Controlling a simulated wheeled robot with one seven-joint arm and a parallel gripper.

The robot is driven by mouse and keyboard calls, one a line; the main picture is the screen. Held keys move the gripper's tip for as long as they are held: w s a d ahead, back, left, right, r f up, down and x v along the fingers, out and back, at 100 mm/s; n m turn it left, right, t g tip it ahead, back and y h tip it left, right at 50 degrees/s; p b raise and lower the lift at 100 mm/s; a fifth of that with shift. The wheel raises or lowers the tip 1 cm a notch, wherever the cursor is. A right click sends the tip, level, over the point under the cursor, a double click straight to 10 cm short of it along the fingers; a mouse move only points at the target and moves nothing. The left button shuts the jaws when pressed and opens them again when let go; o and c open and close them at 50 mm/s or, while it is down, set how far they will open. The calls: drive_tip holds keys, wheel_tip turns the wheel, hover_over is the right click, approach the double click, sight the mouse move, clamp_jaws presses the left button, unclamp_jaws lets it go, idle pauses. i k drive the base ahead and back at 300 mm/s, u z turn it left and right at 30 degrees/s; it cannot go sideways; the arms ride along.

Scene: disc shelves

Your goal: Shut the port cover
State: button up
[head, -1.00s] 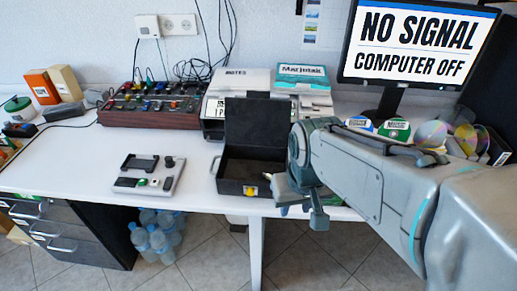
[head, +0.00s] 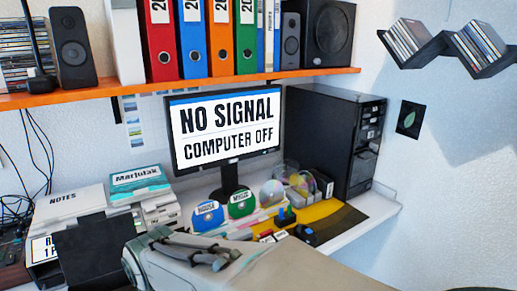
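I cannot pick out a port cover for certain in the head view. The black computer tower (head: 318,135) stands at the right end of the desk. Its front panel (head: 367,145), with slots and small details, faces right and toward me; the details are too small to tell whether a cover there is open or shut. My arm crosses the bottom of the view, in front of the desk. My gripper is outside the frame, so its state and distance to the tower do not show.
A monitor (head: 228,125) stands left of the tower. The raised black lid (head: 90,250) is at lower left. An orange shelf (head: 215,82) hangs above; disc racks (head: 410,45) hang at upper right.

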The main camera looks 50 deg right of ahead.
sight(379, 144)
drive_tip(key=z, duration=3)
drive_tip(key=i, duration=0.95)
drive_tip(key=u, duration=0.15)
